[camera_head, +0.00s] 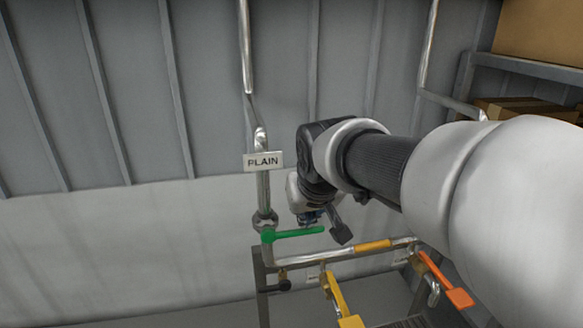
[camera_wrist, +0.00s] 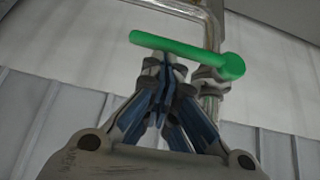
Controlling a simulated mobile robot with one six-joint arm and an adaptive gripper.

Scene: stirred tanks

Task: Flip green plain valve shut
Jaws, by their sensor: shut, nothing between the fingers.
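The green valve handle (camera_head: 298,233) sits below the white PLAIN sign (camera_head: 262,161), on a vertical metal pipe (camera_head: 263,192). It points right from its pivot, crosswise to that pipe. In the wrist view the green handle (camera_wrist: 180,47) runs across just beyond the fingertips, with its rounded pivot end at the right. My gripper (camera_wrist: 166,68) is shut and empty, its fingertips very near the middle of the handle; I cannot tell if they touch. In the head view my gripper (camera_head: 312,217) is just above the handle's free end, partly hidden by my wrist.
A yellow lever (camera_head: 338,298) and an orange lever (camera_head: 444,279) stand below and to the right, along a horizontal pipe (camera_head: 334,254) with an orange band (camera_head: 373,246). A ribbed grey wall is behind. Shelves with boxes (camera_head: 522,107) are at the right.

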